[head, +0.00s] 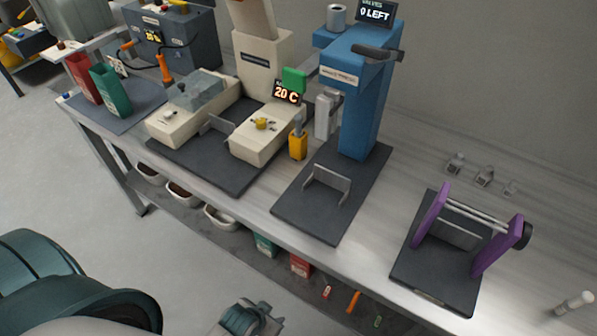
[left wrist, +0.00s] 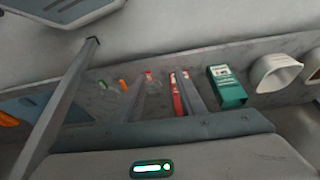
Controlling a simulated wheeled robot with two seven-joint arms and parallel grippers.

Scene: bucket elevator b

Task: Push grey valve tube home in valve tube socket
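A short grey cylinder (head: 337,17) stands upright on top of the blue press (head: 365,85), beside a display reading 0 LEFT. It may be the grey valve tube in its socket; its lower end and seating are too small to tell. A pale tube (head: 574,303) lies on the bench at the far right. My left gripper (head: 250,318) is low in front of the bench, far from both. In the left wrist view, its two fingers stand apart with nothing between them (left wrist: 165,90). My right gripper is not in view.
A purple-sided stand (head: 432,218) is on the bench right of the press, with small clear pieces (head: 484,176) behind it. A cream machine (head: 262,60) stands left of the press. The lower shelf holds a green box (left wrist: 228,85), a red box (head: 300,265) and small coloured items.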

